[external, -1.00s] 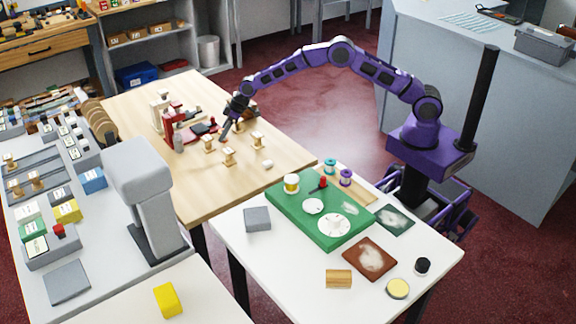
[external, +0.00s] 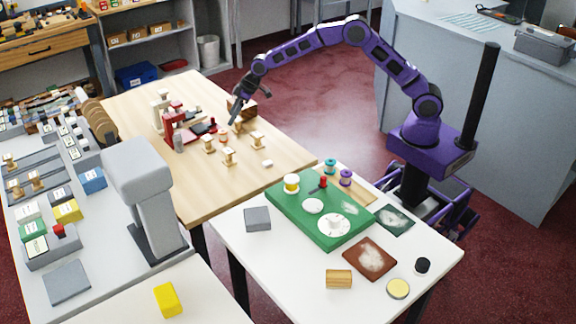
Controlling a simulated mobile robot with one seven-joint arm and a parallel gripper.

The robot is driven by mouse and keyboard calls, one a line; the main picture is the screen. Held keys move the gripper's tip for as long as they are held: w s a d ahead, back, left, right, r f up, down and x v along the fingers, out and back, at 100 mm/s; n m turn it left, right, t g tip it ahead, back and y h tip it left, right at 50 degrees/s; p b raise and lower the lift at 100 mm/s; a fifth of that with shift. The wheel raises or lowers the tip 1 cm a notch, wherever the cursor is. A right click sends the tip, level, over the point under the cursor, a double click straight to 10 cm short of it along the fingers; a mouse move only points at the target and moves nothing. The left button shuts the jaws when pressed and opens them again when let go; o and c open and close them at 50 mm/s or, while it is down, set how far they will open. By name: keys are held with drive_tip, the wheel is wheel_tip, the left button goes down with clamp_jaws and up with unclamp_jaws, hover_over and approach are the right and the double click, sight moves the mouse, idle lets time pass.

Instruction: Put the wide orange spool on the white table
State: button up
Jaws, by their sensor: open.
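A small orange-red piece (external: 223,134) stands on the wooden table (external: 240,185) beside the red machine (external: 182,127); it may be the wide orange spool, but it is too small to be sure. Several pale spools (external: 228,155) stand in front of it. My gripper (external: 237,127) is open and points down just right of the orange-red piece, by a brown wooden block (external: 247,110). I cannot tell whether it touches anything. The white table (external: 300,280) is at the front right.
A tall grey machine (external: 147,190) stands left.

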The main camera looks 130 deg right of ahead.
drive_tip(key=v, duration=0.2)
drive_tip(key=shift+s+r, duration=0.1)
drive_tip(key=shift+r, duration=0.15)
drive_tip(key=shift+s+a+r, duration=0.15)
drive_tip(key=shift+a+r, duration=0.05)
drive_tip(key=shift+r, duration=0.05)
drive_tip(key=shift+c, duration=1.1)
